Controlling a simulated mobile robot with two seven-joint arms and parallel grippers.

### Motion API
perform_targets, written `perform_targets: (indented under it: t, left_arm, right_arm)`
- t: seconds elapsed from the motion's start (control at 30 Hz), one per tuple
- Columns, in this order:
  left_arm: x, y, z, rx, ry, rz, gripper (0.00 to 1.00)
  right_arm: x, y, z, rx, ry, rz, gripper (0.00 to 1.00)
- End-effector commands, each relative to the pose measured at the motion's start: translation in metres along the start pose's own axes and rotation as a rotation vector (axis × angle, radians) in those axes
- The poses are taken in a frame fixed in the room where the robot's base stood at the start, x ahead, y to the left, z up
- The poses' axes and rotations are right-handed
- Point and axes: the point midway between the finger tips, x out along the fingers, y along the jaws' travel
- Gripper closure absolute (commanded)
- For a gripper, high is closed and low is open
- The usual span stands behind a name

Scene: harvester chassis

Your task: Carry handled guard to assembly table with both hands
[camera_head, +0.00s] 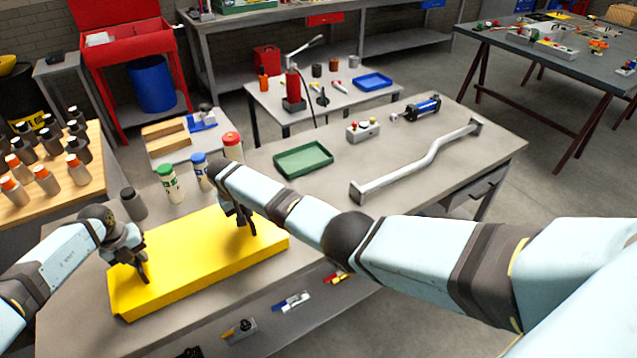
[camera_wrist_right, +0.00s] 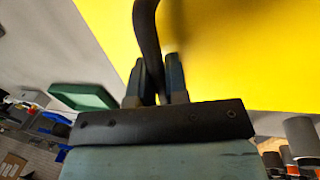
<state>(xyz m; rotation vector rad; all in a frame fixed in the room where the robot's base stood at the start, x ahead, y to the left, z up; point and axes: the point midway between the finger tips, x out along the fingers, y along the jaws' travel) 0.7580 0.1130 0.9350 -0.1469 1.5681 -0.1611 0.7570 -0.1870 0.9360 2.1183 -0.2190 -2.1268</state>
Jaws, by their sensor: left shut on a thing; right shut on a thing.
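The yellow guard (camera_head: 195,262) lies over the front left part of the grey table (camera_head: 300,215), long side running left to right. It also fills the upper right of the right wrist view (camera_wrist_right: 250,60). My left gripper (camera_head: 144,278) is at the guard's left end, shut; what it grips is hidden by the fingers. My right gripper (camera_head: 250,228) is near the guard's right end. In the right wrist view my right gripper (camera_wrist_right: 160,80) is shut on a dark curved handle (camera_wrist_right: 147,30) of the guard. I cannot tell whether the guard touches the table.
Bottles with green (camera_head: 168,182), blue (camera_head: 200,172) and red (camera_head: 232,147) caps stand behind the guard. A green tray (camera_head: 303,160), a bent grey bar (camera_head: 418,163) and a blue cylinder (camera_head: 422,110) lie to the right. Another dark table (camera_head: 550,50) stands at the far right.

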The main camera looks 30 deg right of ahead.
Motion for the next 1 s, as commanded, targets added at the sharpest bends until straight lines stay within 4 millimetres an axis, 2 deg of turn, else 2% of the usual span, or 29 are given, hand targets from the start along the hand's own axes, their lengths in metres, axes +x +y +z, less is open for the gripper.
perform_targets:
  t: [0.07, 0.1, 0.2, 0.47, 0.57, 0.67, 1.0]
  left_arm:
    - [0.004, 0.001, 0.002, -0.001, -0.003, 0.0, 1.0]
    - [0.004, 0.002, 0.001, -0.001, -0.001, 0.001, 0.79]
    - [0.003, 0.002, 0.0, -0.001, 0.0, 0.001, 0.6]
    - [0.003, 0.001, 0.0, 0.0, 0.0, 0.0, 0.6]
    - [-0.003, 0.001, 0.001, 0.001, -0.001, 0.0, 0.6]
    - [-0.017, 0.002, 0.001, 0.002, -0.002, 0.001, 0.6]
    - [-0.088, 0.002, 0.0, 0.001, -0.003, 0.0, 0.6]
  right_arm:
    - [0.004, 0.0, -0.002, 0.001, 0.004, 0.001, 1.0]
    - [0.004, 0.0, 0.0, 0.001, 0.0, 0.001, 0.79]
    - [0.004, 0.0, 0.0, 0.001, 0.0, 0.001, 0.6]
    - [0.004, 0.0, 0.0, 0.0, 0.0, 0.0, 0.6]
    - [0.004, -0.001, 0.0, 0.0, 0.0, 0.0, 0.6]
    - [0.004, -0.001, 0.0, 0.0, 0.0, 0.0, 0.6]
    - [0.004, -0.001, 0.0, 0.0, 0.0, 0.0, 0.6]
